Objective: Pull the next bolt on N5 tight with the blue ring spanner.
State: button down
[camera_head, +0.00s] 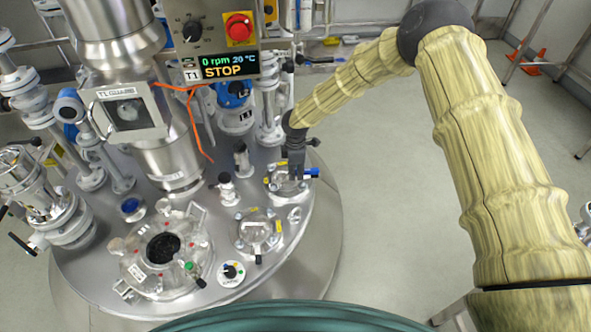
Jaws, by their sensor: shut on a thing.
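The blue ring spanner (313,173) shows as a short blue piece sticking out to the right of my gripper (296,170). My gripper points down and is shut on the spanner, just above a small bolted flange (287,187) on the right side of the vessel lid. The fingers hide most of the spanner and part of the flange. I cannot tell whether the ring sits on a bolt. A yellow tag stands beside this flange, too small to read as N5. A second bolted flange (258,231) with a yellow tag lies nearer, to the left.
The steel lid (222,275) carries a round port with a dark opening (163,247), a small dial (231,272) and upright valves (226,188). A control panel (228,68) reading STOP and an orange cable (197,125) are behind left.

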jog(key=s+a+m+b, duration=0.2)
jog(key=s+m+b, duration=0.1)
jog(key=s+m, duration=0.55)
jog(key=r+p, duration=0.1)
jog(key=w+r+p, duration=0.1)
jog(key=r+p, duration=0.1)
jog(key=w+r+p, duration=0.1)
jog(key=shift+w+d+r, duration=0.2)
jog(key=shift+d+r, duration=0.05)
jog(key=shift+r, duration=0.05)
dwell(0.4)
